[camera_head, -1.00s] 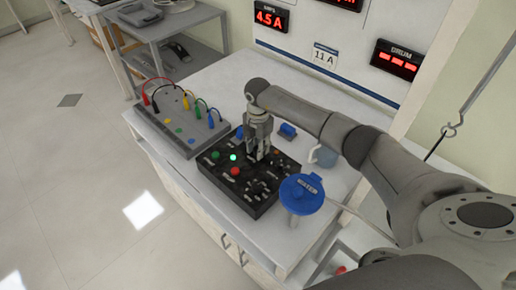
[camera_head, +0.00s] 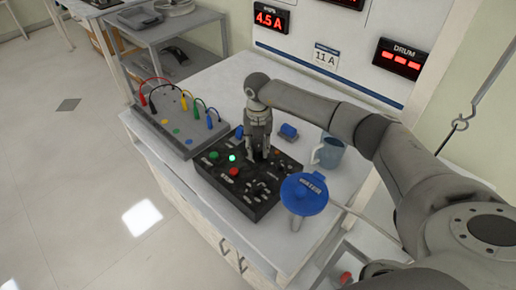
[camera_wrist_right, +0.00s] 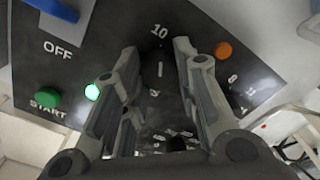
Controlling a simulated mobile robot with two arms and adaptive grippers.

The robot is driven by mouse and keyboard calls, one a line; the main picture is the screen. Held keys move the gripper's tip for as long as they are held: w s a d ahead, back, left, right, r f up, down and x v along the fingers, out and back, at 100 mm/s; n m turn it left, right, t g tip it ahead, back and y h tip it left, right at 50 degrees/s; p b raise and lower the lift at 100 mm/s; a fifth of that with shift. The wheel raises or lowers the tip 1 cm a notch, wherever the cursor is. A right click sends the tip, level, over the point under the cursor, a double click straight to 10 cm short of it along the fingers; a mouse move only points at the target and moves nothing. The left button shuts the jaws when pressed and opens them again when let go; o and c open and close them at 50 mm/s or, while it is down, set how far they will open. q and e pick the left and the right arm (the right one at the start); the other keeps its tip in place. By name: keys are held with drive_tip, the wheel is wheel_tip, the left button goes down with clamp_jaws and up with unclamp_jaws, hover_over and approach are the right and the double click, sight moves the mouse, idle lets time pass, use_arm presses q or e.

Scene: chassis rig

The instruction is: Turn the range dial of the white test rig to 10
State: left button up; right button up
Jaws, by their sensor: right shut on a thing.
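A black control box (camera_head: 223,184) lies on the white rig's top, with buttons, lamps and white-lettered dials. My right gripper (camera_head: 257,156) points down onto its upper part. In the right wrist view the gripper (camera_wrist_right: 160,85) has its fingers on both sides of a dark dial (camera_wrist_right: 158,72) and is shut on it. The mark "10" shows just beyond the dial, and another smaller mark shows near it. The fingers hide part of the dial and scale; I cannot read its pointer. My left gripper is not in view.
A grey board (camera_head: 172,128) with coloured leads stands left of the box. Displays show 4.5 A (camera_head: 270,19) and dashes under DRUM (camera_head: 396,62). A green lamp (camera_head: 232,158) is lit.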

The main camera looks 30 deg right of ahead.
sight(257, 149)
idle(0.4)
drive_tip(key=o, duration=1.1)
drive_tip(key=shift+c, duration=0.2)
wheel_tip(257, 149, up, 12)
drive_tip(key=shift+a, duration=0.1)
